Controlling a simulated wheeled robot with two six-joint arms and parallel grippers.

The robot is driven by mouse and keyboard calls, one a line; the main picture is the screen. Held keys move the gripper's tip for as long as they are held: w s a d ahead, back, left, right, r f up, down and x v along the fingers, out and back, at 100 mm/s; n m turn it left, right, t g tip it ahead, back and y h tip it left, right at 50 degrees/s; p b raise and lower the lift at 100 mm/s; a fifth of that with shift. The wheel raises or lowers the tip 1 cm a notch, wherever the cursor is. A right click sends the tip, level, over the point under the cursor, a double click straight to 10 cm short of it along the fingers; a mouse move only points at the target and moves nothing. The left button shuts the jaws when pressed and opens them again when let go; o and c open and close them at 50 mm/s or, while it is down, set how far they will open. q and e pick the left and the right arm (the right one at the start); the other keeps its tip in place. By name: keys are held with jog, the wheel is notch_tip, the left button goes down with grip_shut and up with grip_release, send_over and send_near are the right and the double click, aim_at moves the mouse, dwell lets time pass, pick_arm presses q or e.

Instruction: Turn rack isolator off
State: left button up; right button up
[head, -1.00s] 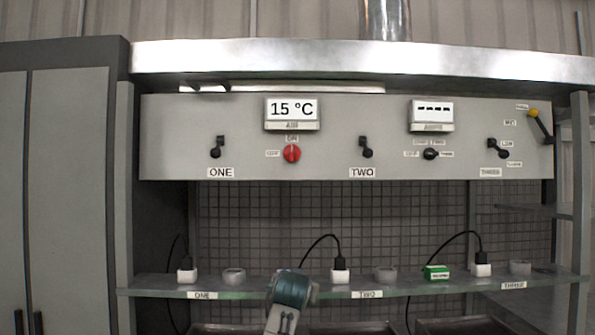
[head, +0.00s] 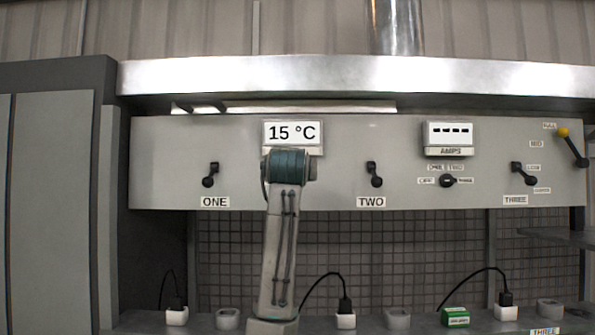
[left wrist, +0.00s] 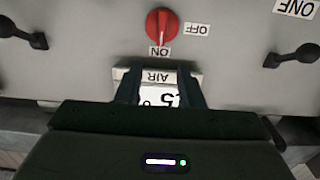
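A round red knob (left wrist: 161,27) is on the grey panel, and the left wrist view shows it upside down. An ON label (left wrist: 160,51) and an OFF label (left wrist: 197,29) are beside it. The knob's ridge lines up with ON. My left gripper (left wrist: 160,82) is open and empty, its two fingers apart in front of the AIR display and short of the knob. In the head view my left arm rises in front of the panel and hides the knob. No part is labelled as a rack isolator. My right gripper is not in view.
The AIR display (head: 292,133) reads 15 °C. Black switches ONE (head: 210,175) and TWO (head: 374,175) flank the arm. Plugs stand on the shelf below.

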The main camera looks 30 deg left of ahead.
pick_arm(q)
jog(key=p+x, duration=0.5)
jog(key=x, duration=0.4)
jog(key=shift+w+a, duration=0.25)
jog(key=shift+w, duration=0.1)
jog(key=shift+f, duration=0.1)
jog(key=shift+w, duration=0.1)
jog(key=shift+c, duration=1)
grip_shut()
